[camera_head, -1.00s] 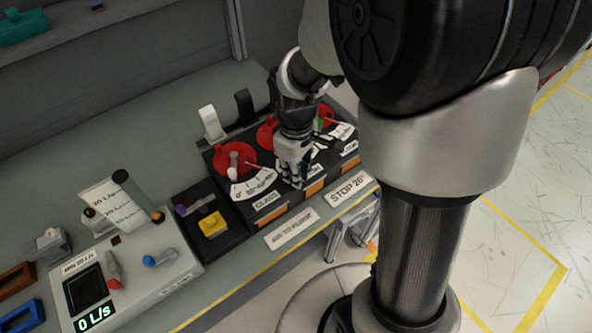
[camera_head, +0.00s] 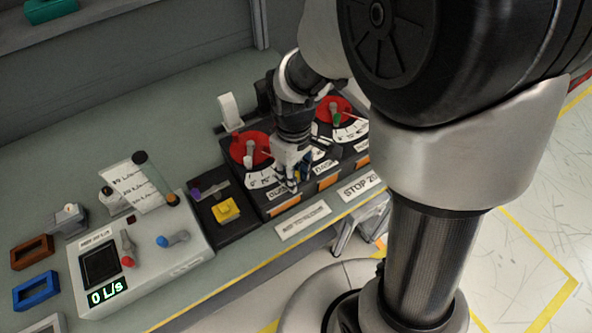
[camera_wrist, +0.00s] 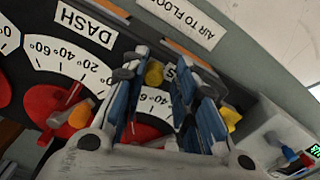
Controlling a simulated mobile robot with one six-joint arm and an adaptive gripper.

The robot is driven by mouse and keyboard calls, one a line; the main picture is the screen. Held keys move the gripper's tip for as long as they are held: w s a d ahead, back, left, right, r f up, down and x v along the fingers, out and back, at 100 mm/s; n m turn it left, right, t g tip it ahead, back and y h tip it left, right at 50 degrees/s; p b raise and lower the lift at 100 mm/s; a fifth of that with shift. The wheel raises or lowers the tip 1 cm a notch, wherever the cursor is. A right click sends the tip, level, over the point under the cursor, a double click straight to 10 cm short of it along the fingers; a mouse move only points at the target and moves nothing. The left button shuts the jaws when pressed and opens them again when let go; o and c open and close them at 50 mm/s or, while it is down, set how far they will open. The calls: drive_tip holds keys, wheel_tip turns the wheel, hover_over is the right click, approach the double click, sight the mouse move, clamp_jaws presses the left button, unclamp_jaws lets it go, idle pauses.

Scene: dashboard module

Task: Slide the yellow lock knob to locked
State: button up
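A small yellow knob (camera_wrist: 153,73) shows in the wrist view between my gripper's fingers, closer to the left finger. It sits on the black dial panel (camera_head: 262,206), near the front of the leftmost dial. My gripper (camera_head: 290,186) points down over the panel's front part, close to the "CLASS" label. In the wrist view my gripper (camera_wrist: 165,68) is open, its blue-padded fingers apart on either side of the knob. Contact with the knob cannot be made out. In the head view only a bit of yellow shows among the fingers. The knob's slot and any lock marking are hidden.
A separate yellow block (camera_head: 226,210) sits on a black box left of the panel. Red dial knobs (camera_head: 250,150) rise behind my gripper. A white flow box (camera_head: 140,262) with red and blue levers stands further left. The bench's front edge has a yellow stripe.

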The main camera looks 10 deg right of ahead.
drive_tip(key=shift+o, duration=0.6)
drive_tip(key=shift+d, duration=0.1)
drive_tip(key=shift+r, duration=0.1)
drive_tip(key=shift+w+r, duration=0.1)
drive_tip(key=shift+r, duration=0.25)
wheel_tip(320, 180, up, 11)
drive_tip(key=s+d+r+m+t, duration=0.2)
drive_tip(key=s+m, duration=0.1)
drive_tip(key=s, duration=0.4)
drive_tip(key=s+d+r+m+t, duration=0.2)
drive_tip(key=s+r+m, duration=0.1)
drive_tip(key=s, duration=0.4)
drive_tip(key=shift+d+m+t, duration=0.15)
drive_tip(key=shift+m+t, duration=0.15)
drive_tip(key=shift+m, duration=0.3)
